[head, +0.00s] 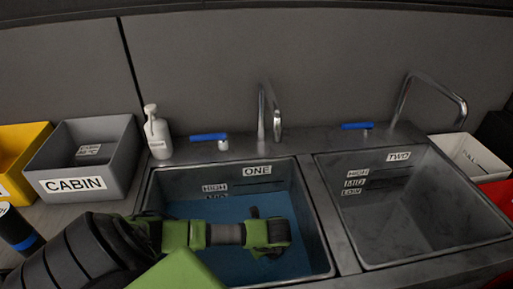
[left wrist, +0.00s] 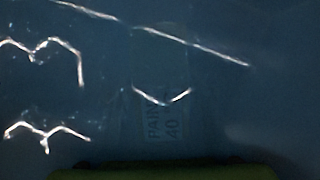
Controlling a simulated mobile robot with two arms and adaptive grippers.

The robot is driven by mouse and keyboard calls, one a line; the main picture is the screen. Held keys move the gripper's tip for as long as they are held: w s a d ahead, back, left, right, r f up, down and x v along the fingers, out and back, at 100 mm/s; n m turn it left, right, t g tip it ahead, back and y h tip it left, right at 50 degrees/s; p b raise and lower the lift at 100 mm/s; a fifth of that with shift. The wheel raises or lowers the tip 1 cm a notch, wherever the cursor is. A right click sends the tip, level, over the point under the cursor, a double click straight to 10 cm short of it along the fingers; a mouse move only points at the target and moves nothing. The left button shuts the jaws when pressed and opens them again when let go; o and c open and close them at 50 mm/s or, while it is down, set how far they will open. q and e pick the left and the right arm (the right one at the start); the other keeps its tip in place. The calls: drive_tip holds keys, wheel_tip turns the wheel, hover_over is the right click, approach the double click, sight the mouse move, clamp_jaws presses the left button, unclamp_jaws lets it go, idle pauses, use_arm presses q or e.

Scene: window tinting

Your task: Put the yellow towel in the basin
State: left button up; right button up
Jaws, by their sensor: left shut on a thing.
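The basin marked ONE (head: 318,240) holds blue water (head: 235,210). My left arm comes in from the left and reaches over this basin, with my left gripper (head: 270,237) low inside it. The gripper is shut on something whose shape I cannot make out. The yellow towel cannot be told apart in either view. The left wrist view is dark blue with pale bright lines, a faint printed label (left wrist: 162,122) and a dark green strip (left wrist: 165,172) along the bottom edge. My right gripper is not in view.
An empty basin marked TWO (head: 420,220) lies to the right. Taps (head: 268,112) and a white bottle (head: 157,135) stand behind. A grey CABIN box (head: 75,187) and a yellow box (head: 15,165) stand at the left, a white box (head: 470,155) at the right.

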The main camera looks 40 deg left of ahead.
use_arm(q)
drive_tip(key=shift+f, duration=0.45)
drive_tip(key=o, duration=1.3)
drive_tip(key=v, duration=1.2)
drive_tip(key=shift+b, duration=0.35)
